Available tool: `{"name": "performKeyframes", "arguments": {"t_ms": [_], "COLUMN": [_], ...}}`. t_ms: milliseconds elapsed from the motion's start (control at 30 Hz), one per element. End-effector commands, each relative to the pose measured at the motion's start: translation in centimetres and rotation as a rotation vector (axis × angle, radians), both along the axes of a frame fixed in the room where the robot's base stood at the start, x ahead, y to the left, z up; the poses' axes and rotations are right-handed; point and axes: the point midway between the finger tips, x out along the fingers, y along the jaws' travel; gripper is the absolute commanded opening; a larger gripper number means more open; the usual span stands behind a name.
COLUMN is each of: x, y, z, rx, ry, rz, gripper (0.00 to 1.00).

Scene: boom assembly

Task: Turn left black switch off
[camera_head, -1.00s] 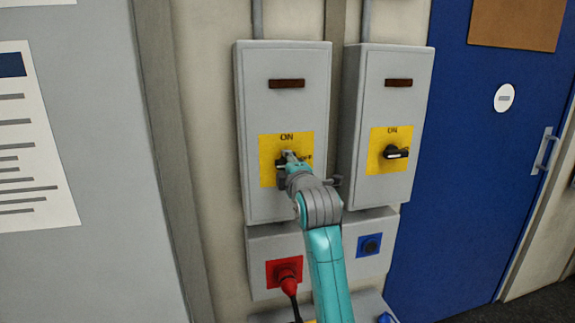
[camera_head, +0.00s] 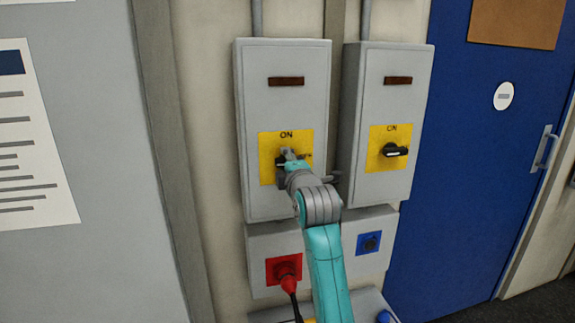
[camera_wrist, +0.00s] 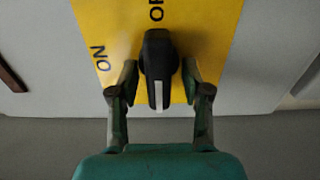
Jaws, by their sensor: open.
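The left black switch (camera_wrist: 158,65) sits on a yellow plate (camera_wrist: 210,30). In the wrist view its handle lies upright in the picture, with a white mark on its lower part; "ON" reads to its left and a partly cut "OF" above it. My gripper (camera_wrist: 160,72) is open, with one finger on each side of the handle; I cannot tell if either touches. In the head view my gripper (camera_head: 289,156) is in front of the left grey box (camera_head: 285,110) and hides most of this switch.
The right grey box (camera_head: 385,110) carries a similar black switch (camera_head: 394,152) with its handle pointing right. Below are a red plug (camera_head: 286,269) with a cable and a blue socket (camera_head: 369,243). A blue door (camera_head: 480,150) is at right.

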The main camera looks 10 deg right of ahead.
Motion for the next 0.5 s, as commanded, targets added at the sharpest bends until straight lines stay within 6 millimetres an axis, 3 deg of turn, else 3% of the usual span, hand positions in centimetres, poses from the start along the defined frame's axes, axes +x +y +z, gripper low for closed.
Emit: {"name": "performKeyframes", "arguments": {"t_ms": [167,500], "x": [-1.1,-7.6], "y": [0.0,0.0], "z": [0.0,0.0], "rx": [0.0,0.0], "ry": [-0.002,-0.001], "rz": [0.0,0.0], "gripper": [0.48,0.48]}}
